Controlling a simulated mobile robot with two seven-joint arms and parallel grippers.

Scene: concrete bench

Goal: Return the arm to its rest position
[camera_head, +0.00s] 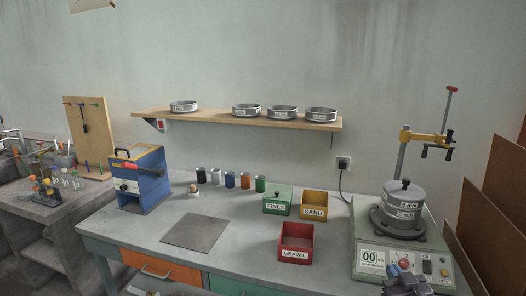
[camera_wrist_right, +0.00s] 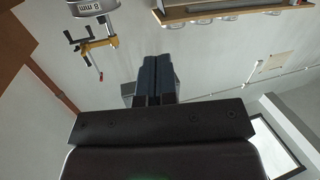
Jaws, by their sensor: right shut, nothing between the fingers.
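My right gripper (camera_head: 405,282) shows at the bottom right of the head view, in front of the sieve shaker (camera_head: 368,240). In the right wrist view its two dark fingers (camera_wrist_right: 158,72) are together with nothing between them. The gripper looks apart from the things around it. Most of my right arm is below the frame. My left gripper does not show clearly in either view.
The shaker carries a lidded sieve stack (camera_head: 403,205) under a yellow clamp (camera_head: 425,138). Green, yellow and red boxes (camera_head: 295,253) stand left of it. A blue machine (camera_head: 140,180) is at the bench's left. Several sieves rest on the shelf (camera_head: 215,116). A grey mat (camera_head: 197,232) lies bare.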

